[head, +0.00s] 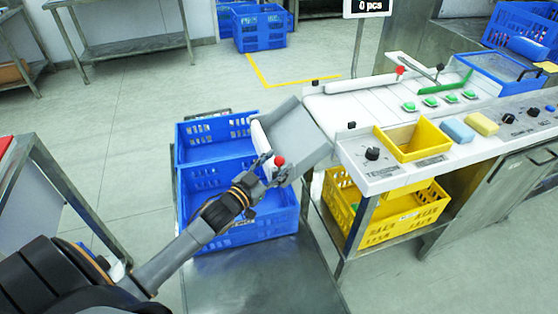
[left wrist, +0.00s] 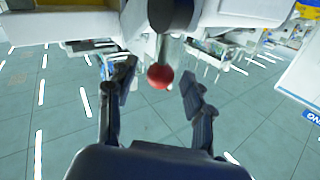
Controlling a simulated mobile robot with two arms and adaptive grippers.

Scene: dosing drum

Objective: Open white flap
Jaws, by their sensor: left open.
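The white flap (head: 259,136) is at the lower end of the grey chute (head: 298,132), above the blue crates. A red ball knob (head: 280,160) sits by its near end. In the left wrist view the knob (left wrist: 160,77) hangs on a short grey stem below a white body. My left gripper (head: 274,172) is open, with its fingers on either side of the knob. In the left wrist view a gap shows between the knob and each finger of the gripper (left wrist: 158,88). The gripper partly hides the flap's near end. My right gripper is out of view.
Blue crates (head: 248,232) stand below the chute. To the right is a white conveyor counter (head: 375,182) with a yellow bin (head: 412,140), sponges and knobs. A yellow crate (head: 385,218) sits on the shelf beneath. A metal table frame (head: 60,180) stands at the left.

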